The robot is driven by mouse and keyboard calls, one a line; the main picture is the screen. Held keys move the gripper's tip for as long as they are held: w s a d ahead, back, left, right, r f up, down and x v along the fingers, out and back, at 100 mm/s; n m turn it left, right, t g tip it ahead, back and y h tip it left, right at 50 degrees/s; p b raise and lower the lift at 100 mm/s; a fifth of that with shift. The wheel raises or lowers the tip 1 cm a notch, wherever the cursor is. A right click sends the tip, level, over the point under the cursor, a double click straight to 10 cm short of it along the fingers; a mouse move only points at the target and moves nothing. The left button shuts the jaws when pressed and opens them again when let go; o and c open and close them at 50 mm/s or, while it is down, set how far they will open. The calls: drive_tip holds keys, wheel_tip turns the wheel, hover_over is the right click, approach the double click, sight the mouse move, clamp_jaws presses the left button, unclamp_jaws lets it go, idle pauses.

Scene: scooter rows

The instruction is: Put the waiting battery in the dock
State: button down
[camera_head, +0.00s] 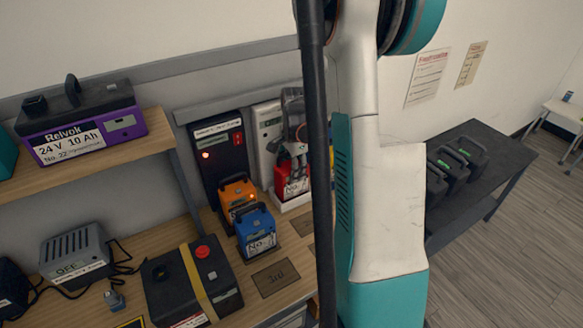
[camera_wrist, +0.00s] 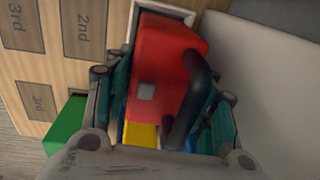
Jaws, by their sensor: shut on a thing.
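My gripper (camera_head: 293,160) is shut on a red battery (camera_head: 289,183) with a black handle and a white label. The red battery stands upright at the white dock (camera_head: 268,128), just above or on its white base; I cannot tell whether it touches. In the wrist view the red battery (camera_wrist: 165,65) lies between my fingers (camera_wrist: 160,110), its black handle towards the right. The dock's white rim (camera_wrist: 165,10) shows behind it. My arm hides part of the dock in the head view.
A black charger (camera_head: 217,150) with an orange battery (camera_head: 237,193) stands left of the dock. A blue battery (camera_head: 257,232) stands close in front. A black box with a yellow strap (camera_head: 193,285) is further left. A shelf (camera_head: 100,163) holds a purple battery (camera_head: 85,125). Dark batteries (camera_head: 455,165) stand on a side table.

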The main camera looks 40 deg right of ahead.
drive_tip(key=shift+f+b, duration=0.35)
drive_tip(key=shift+f, duration=0.05)
drive_tip(key=c, duration=0.6)
unclamp_jaws()
drive_tip(key=r, duration=0.8)
drive_tip(key=s+r, duration=0.1)
drive_tip(key=r, duration=0.2)
drive_tip(key=shift+a+r, duration=0.1)
drive_tip(key=shift+r, duration=0.3)
wheel_tip(320, 180, up, 9)
drive_tip(key=s+p, duration=0.1)
drive_tip(key=p, duration=0.5)
drive_tip(key=shift+p, duration=0.3)
drive_tip(key=shift+a, duration=0.1)
drive_tip(key=shift+r, duration=0.1)
